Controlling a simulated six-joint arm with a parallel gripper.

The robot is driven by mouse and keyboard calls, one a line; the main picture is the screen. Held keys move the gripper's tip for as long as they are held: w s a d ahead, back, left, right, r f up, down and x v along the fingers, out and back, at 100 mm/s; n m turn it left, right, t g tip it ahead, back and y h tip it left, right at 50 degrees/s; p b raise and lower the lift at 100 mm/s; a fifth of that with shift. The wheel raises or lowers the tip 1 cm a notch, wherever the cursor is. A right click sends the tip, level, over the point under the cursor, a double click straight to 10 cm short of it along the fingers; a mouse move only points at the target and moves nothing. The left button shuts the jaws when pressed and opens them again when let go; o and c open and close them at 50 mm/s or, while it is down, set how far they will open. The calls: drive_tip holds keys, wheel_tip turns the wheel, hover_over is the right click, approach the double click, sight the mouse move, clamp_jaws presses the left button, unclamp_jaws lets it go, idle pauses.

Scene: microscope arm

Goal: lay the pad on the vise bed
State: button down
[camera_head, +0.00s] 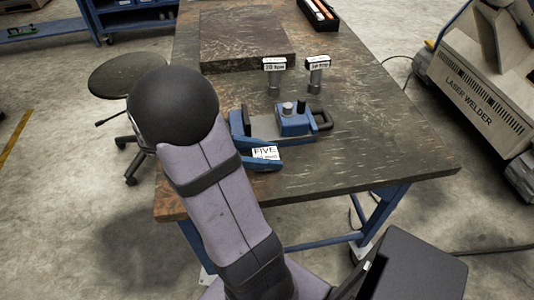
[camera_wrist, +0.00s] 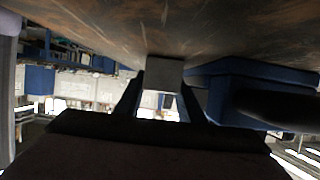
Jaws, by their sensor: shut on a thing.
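The blue vise (camera_head: 268,130) stands on the worktable, with a grey bed strip (camera_head: 266,128) between its blue ends. A large blue body, probably the vise (camera_wrist: 250,78), is close at right of the fingers. In the head view my own arm hides the gripper and the pad. I cannot tell whether the pad touches anything below it.
Two grey posts with labelled tops (camera_head: 274,75) (camera_head: 317,75) stand behind the vise. A dark slab (camera_head: 245,35) and a black tray of pens (camera_head: 318,14) lie farther back. The table's right side is clear. A stool (camera_head: 125,75) and a laser welder (camera_head: 480,85) flank the table.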

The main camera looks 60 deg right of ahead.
drive_tip(key=shift+f, duration=0.1)
drive_tip(key=c, duration=1.5)
unclamp_jaws()
drive_tip(key=shift+o, duration=0.2)
drive_tip(key=v, duration=1.2)
drive_tip(key=shift+s+d+b, duration=0.1)
drive_tip(key=shift+b, duration=0.2)
drive_tip(key=o, duration=0.7)
drive_tip(key=shift+c, duration=0.2)
